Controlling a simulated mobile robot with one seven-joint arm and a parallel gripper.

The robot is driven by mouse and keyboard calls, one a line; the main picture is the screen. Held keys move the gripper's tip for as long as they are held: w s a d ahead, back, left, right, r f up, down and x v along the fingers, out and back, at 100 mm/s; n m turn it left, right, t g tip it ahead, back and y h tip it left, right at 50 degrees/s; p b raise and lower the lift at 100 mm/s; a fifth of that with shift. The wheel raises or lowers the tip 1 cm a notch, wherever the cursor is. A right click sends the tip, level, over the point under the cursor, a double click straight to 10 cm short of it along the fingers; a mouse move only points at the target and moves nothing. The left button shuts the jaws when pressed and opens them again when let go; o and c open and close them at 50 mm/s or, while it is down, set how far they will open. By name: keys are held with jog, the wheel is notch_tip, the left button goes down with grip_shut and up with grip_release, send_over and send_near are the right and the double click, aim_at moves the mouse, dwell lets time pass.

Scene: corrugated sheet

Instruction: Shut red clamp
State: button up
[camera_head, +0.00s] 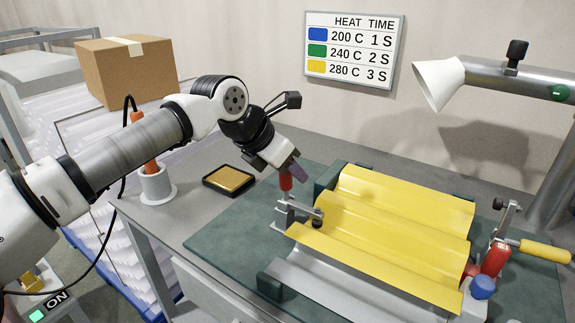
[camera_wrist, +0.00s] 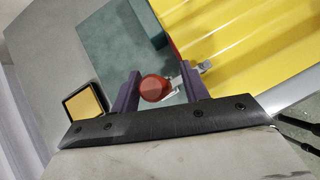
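The red-handled clamp (camera_head: 287,208) stands at the left end of the yellow corrugated sheet (camera_head: 385,225). Its red handle (camera_head: 286,182) points up, and its metal arm reaches toward the sheet's edge with a dark tip; I cannot tell whether the tip presses on it. My gripper (camera_head: 285,172) is right over the handle. In the wrist view the round red handle end (camera_wrist: 155,88) lies between my two purple fingers (camera_wrist: 162,90), close to the left one. A gap shows on the right side, so my gripper is open around the handle. The clamp's base is partly hidden.
A lamp-like nozzle (camera_head: 438,82) hangs at upper right.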

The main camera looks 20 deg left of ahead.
jog(key=v, duration=1.3)
jog(key=shift+s+r, duration=0.2)
jog(key=shift+r, duration=0.15)
jog(key=shift+s+a+f, duration=0.1)
jog(key=shift+a, duration=0.1)
